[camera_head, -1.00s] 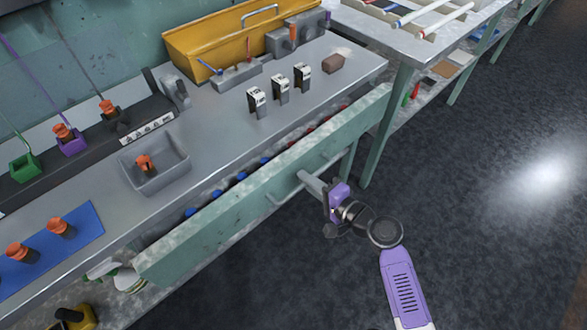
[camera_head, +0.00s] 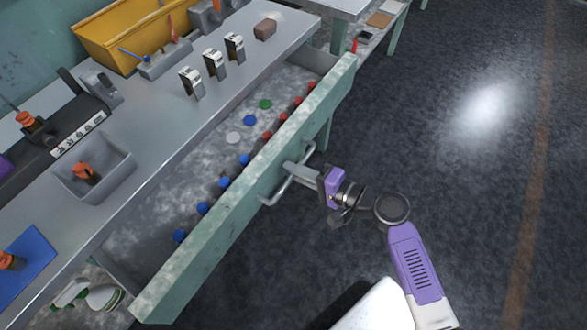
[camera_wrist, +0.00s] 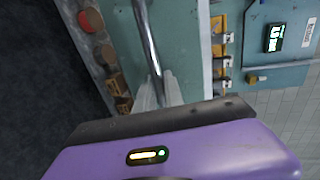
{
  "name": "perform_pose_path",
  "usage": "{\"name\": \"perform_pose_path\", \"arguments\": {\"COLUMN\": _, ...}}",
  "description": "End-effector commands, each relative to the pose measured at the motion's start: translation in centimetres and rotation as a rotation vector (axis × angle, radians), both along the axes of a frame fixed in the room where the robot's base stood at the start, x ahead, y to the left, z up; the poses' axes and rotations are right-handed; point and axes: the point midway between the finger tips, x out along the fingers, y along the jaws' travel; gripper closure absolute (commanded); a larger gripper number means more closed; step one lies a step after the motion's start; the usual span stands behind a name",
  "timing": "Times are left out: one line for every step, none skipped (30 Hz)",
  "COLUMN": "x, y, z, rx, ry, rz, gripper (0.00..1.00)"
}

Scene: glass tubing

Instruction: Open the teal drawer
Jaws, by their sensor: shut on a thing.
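The teal drawer (camera_head: 235,213) is pulled out from under the workbench, and its speckled inside shows in the head view. Its front also shows in the wrist view (camera_wrist: 179,30). A metal bar handle (camera_head: 272,199) is fixed to the front; it runs up the middle of the wrist view (camera_wrist: 147,38). My gripper (camera_head: 290,176) is shut on the handle, reaching it from the right in the head view. In the wrist view the fingers (camera_wrist: 158,92) meet the bar, though the purple body hides part of the wrist.
Several blue and red caps (camera_head: 245,160) line the drawer's front inside; loose discs (camera_head: 250,120) lie behind them. The grey workbench (camera_head: 150,125) carries a yellow bin (camera_head: 125,35), a grey tray (camera_head: 92,178) and small boxes (camera_head: 214,64). The floor (camera_head: 460,170) to the right is clear.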

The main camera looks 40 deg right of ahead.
Motion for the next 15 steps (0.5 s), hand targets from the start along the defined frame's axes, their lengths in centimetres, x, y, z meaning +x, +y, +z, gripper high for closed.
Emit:
{"name": "perform_pose_path", "arguments": {"x": -0.03, "y": 0.01, "z": -0.11, "rx": -0.001, "ry": 0.002, "rz": 0.0, "gripper": 1.0}}
{"name": "perform_pose_path", "arguments": {"x": -0.03, "y": 0.01, "z": -0.1, "rx": -0.001, "ry": 0.002, "rz": 0.0, "gripper": 0.84}}
{"name": "perform_pose_path", "arguments": {"x": -0.02, "y": 0.02, "z": -0.1, "rx": 0.0, "ry": 0.002, "rz": 0.0, "gripper": 0.76}}
{"name": "perform_pose_path", "arguments": {"x": -0.01, "y": 0.01, "z": -0.09, "rx": 0.001, "ry": 0.001, "rz": 0.0, "gripper": 0.7}}
{"name": "perform_pose_path", "arguments": {"x": 0.0, "y": 0.02, "z": -0.08, "rx": 0.001, "ry": 0.001, "rz": 0.0, "gripper": 0.66}}
{"name": "perform_pose_path", "arguments": {"x": 0.0, "y": 0.01, "z": -0.07, "rx": 0.001, "ry": 0.001, "rz": 0.0, "gripper": 0.66}}
{"name": "perform_pose_path", "arguments": {"x": 0.0, "y": 0.01, "z": -0.07, "rx": 0.001, "ry": 0.001, "rz": 0.0, "gripper": 0.66}}
{"name": "perform_pose_path", "arguments": {"x": 0.0, "y": 0.01, "z": -0.06, "rx": 0.001, "ry": 0.001, "rz": 0.0, "gripper": 0.66}}
{"name": "perform_pose_path", "arguments": {"x": 0.02, "y": 0.02, "z": -0.06, "rx": 0.0, "ry": 0.001, "rz": 0.0, "gripper": 0.66}}
{"name": "perform_pose_path", "arguments": {"x": 0.02, "y": 0.02, "z": -0.05, "rx": 0.0, "ry": 0.001, "rz": 0.0, "gripper": 0.66}}
{"name": "perform_pose_path", "arguments": {"x": 0.02, "y": 0.02, "z": -0.05, "rx": 0.0, "ry": 0.001, "rz": 0.0, "gripper": 0.66}}
{"name": "perform_pose_path", "arguments": {"x": 0.02, "y": 0.02, "z": -0.04, "rx": 0.0, "ry": 0.0, "rz": 0.0, "gripper": 0.66}}
{"name": "perform_pose_path", "arguments": {"x": 0.0, "y": 0.01, "z": -0.03, "rx": 0.0, "ry": 0.0, "rz": 0.0, "gripper": 0.66}}
{"name": "perform_pose_path", "arguments": {"x": -0.05, "y": -0.02, "z": -0.03, "rx": 0.0, "ry": 0.0, "rz": 0.0, "gripper": 0.66}}
{"name": "perform_pose_path", "arguments": {"x": -0.21, "y": -0.07, "z": -0.02, "rx": 0.001, "ry": 0.001, "rz": 0.0, "gripper": 0.66}}
